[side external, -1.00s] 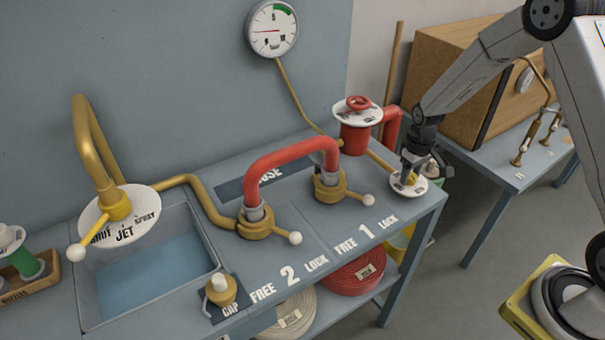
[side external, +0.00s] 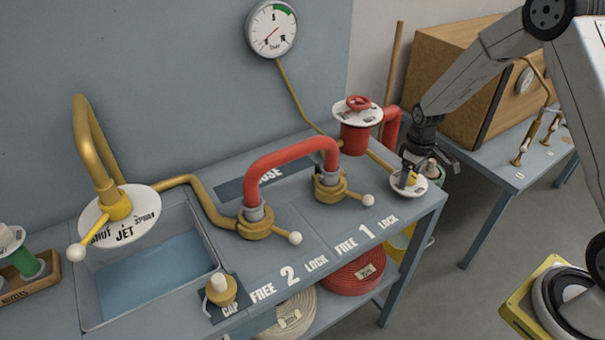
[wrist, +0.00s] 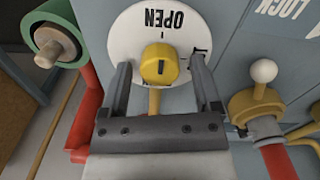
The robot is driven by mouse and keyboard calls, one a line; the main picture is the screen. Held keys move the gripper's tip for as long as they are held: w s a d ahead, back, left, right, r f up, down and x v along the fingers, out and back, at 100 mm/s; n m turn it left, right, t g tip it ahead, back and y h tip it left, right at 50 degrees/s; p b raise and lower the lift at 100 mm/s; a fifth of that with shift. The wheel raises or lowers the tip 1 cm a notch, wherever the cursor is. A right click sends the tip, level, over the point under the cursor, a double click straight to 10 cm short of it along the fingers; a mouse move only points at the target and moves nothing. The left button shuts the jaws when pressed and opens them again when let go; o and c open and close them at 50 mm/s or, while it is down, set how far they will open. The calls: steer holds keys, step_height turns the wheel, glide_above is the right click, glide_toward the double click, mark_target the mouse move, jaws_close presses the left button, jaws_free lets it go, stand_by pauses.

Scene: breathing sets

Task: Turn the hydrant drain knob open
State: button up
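The yellow drain knob (wrist: 160,65) sits on a round white dial plate (wrist: 122,42) in the wrist view. The black line on the knob points up the picture, in line with a tick beside the word OPEN. A second tick and small marking lie by the right finger, partly hidden. My gripper (wrist: 161,72) is open, with one finger on each side of the knob and a visible gap to it. In the side external view, my gripper (side external: 424,172) is at the knob (side external: 411,179) on the table's right corner.
A red hydrant with a red handwheel (side external: 358,102) stands just left of my gripper, with a red pipe behind. A pressure gauge (side external: 271,28) hangs on the wall. A red hose (side external: 290,152) arches over the table. A basin (side external: 150,275) holds water.

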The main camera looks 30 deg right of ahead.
mark_target(410, 178)
stand_by(0.4)
steer(key=shift+r, duration=3.9)
steer(key=shift+s+a+r, duration=0.25)
steer(key=shift+s+a, duration=0.05)
steer(key=shift+a, duration=0.2)
steer(key=s+a+r+m+t, duration=0.2)
steer(key=s+a+r, duration=0.1)
steer(key=s+a, duration=0.8)
steer(key=s, duration=0.3)
steer(key=shift+r+t, duration=0.3)
